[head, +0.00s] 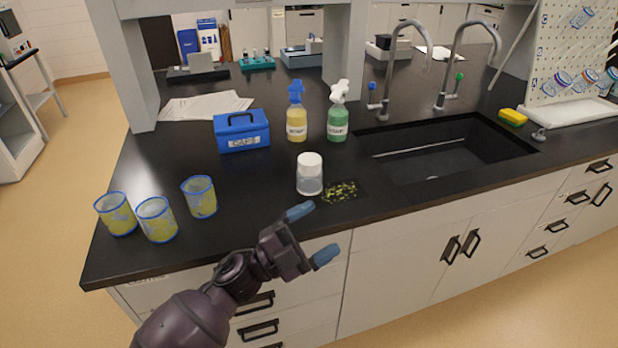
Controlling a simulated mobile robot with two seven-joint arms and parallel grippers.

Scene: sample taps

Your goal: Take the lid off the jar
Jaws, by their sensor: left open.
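The jar (310,184) stands upright on the black counter, a clear body with something pale inside. Its white lid (310,161) sits on top of it. My left gripper (313,234) is open and empty, in front of the jar and nearer the counter's front edge. Its two blue fingertips are apart, and neither touches the jar. The right gripper is not in view.
Greenish bits (341,191) lie right of the jar. Three yellow cups with blue rims (157,219) stand at left. A blue box (242,131), a yellow bottle (297,122) and a green bottle (338,123) stand behind. The sink (440,155) is at right.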

